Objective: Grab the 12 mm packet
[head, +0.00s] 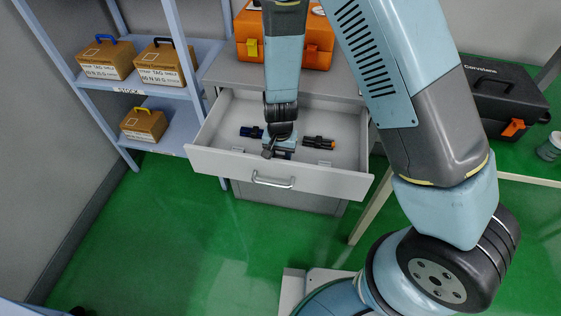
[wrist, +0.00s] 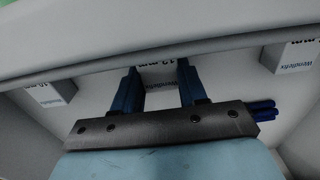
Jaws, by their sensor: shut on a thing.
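The 12 mm packet (wrist: 160,67) is a small pale packet with dark print, in the drawer near a drawer wall. My gripper (wrist: 157,72) has its two blue fingers on either side of it and is shut on it. In the head view my gripper (head: 279,152) reaches down into the open drawer (head: 345,130) and hides the packet. Another packet (wrist: 51,93), its label apparently reading 10 mm, lies to the left in the wrist view. A third packet (wrist: 291,56), its number cut off, lies to the right.
An orange case (head: 318,40) stands on the cabinet. A shelf with tagged boxes (head: 105,59) is at left.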

